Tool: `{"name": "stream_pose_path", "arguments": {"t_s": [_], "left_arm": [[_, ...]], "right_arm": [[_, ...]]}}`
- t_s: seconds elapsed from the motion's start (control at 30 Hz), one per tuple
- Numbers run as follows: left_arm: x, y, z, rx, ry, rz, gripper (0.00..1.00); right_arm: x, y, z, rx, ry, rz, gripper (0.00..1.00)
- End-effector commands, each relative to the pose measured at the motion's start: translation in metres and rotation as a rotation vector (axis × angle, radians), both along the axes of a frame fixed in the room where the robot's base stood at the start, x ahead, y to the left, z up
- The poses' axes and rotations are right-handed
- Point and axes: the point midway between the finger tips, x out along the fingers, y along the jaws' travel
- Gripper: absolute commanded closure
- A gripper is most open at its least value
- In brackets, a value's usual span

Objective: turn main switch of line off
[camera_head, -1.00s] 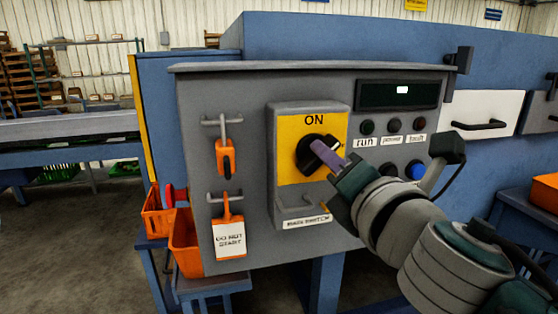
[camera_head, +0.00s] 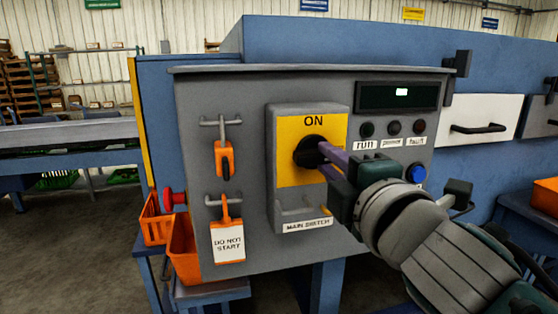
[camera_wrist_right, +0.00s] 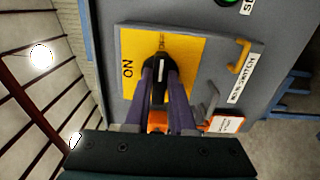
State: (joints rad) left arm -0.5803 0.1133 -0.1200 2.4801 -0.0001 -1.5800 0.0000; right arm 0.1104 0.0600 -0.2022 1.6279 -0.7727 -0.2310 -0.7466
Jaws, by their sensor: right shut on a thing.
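The main switch is a black rotary knob (camera_head: 308,152) on a yellow plate (camera_head: 289,172) marked ON at the top, above a MAIN SWITCH label (camera_head: 307,224). My right gripper (camera_head: 325,157) has its purple fingers around the knob. In the right wrist view, the fingers (camera_wrist_right: 157,100) are shut on both sides of the knob (camera_wrist_right: 159,72). The knob's white mark lies a quarter turn from the ON lettering, towards small lettering that is partly hidden. The fingers cover part of the plate in the head view. My left gripper is not in view.
An orange padlock (camera_head: 224,159) and a DO NOT START tag (camera_head: 228,242) hang on hooks left of the switch. Lamps and a blue button (camera_head: 416,173) sit right of it. A red knob (camera_head: 174,198) and orange bins (camera_head: 184,250) are at the panel's left.

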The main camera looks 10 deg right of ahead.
Motion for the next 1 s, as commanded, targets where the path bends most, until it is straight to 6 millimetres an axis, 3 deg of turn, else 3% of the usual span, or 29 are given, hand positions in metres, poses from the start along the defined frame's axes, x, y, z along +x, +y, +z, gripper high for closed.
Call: {"name": "stream_pose_path", "arguments": {"t_s": [0.57, 0.6, 0.83, 1.0], "left_arm": [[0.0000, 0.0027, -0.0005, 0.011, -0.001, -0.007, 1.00], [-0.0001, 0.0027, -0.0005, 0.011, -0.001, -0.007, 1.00], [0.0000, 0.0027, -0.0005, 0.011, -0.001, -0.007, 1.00], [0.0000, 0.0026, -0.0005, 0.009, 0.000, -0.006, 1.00]], "right_arm": [[0.0000, 0.0003, 0.0000, 0.036, 0.001, 0.001, 1.00], [0.0000, 0.0003, 0.0000, 0.036, 0.001, 0.001, 0.75], [0.0000, 0.0003, 0.0000, 0.034, 0.001, 0.000, 0.49], [0.0000, 0.0002, -0.0001, 0.033, 0.001, 0.000, 0.47]]}}
